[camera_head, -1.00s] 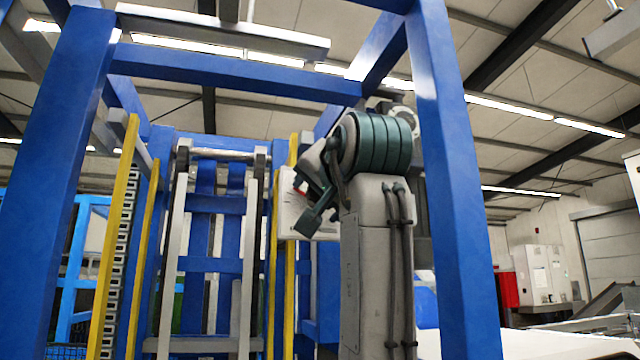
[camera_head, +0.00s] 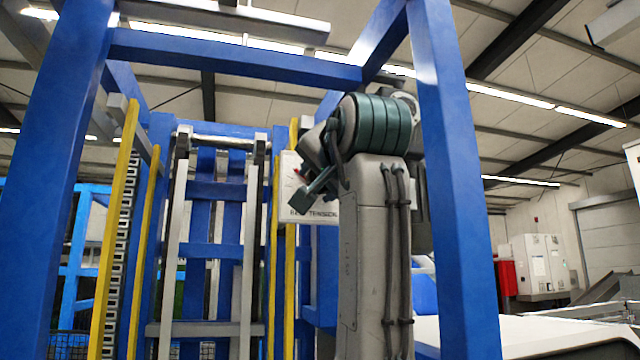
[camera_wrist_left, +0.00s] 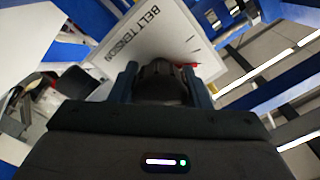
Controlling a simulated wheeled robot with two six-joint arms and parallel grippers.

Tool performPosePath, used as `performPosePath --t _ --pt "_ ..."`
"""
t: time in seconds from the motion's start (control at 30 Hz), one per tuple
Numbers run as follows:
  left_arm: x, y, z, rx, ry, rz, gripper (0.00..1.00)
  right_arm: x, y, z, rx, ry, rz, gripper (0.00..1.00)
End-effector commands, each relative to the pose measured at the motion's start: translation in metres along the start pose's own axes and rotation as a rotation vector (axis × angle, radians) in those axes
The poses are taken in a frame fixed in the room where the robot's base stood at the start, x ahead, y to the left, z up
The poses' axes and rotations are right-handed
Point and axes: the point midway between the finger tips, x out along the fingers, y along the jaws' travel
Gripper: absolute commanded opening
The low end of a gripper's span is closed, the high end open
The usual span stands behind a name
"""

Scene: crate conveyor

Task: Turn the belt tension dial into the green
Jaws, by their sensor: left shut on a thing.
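A white panel lettered BELT TENSION (camera_wrist_left: 140,40) fills the upper middle of the left wrist view. The dark round dial knob (camera_wrist_left: 160,78) sits between the two fingers of my left gripper (camera_wrist_left: 162,84), which is shut on it. A small red pointer (camera_wrist_left: 192,65) shows just right of the knob, and short dark tick marks lie above it. No green zone can be made out. In the head view the panel (camera_head: 290,190) is partly hidden behind my left arm, and my left gripper (camera_head: 314,188) is in front of it. My right gripper is not in view.
A blue steel frame (camera_head: 450,180) stands around my raised arm, with a post close to its right. Yellow rails (camera_head: 115,230) and a blue lift-like structure (camera_head: 215,220) are to the left. A white surface (camera_head: 560,335) lies at the lower right.

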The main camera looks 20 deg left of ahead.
Motion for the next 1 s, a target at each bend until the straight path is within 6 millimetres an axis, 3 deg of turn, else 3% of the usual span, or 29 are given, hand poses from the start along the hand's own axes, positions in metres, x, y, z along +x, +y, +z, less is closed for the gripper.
performPosePath --t 0.9,1.0 --pt "0.000 0.002 0.003 0.826 0.000 0.000 0.20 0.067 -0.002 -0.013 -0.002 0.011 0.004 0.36" --pt "0.000 0.003 0.003 0.921 -0.001 0.000 0.20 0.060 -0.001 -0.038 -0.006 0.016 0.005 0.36"
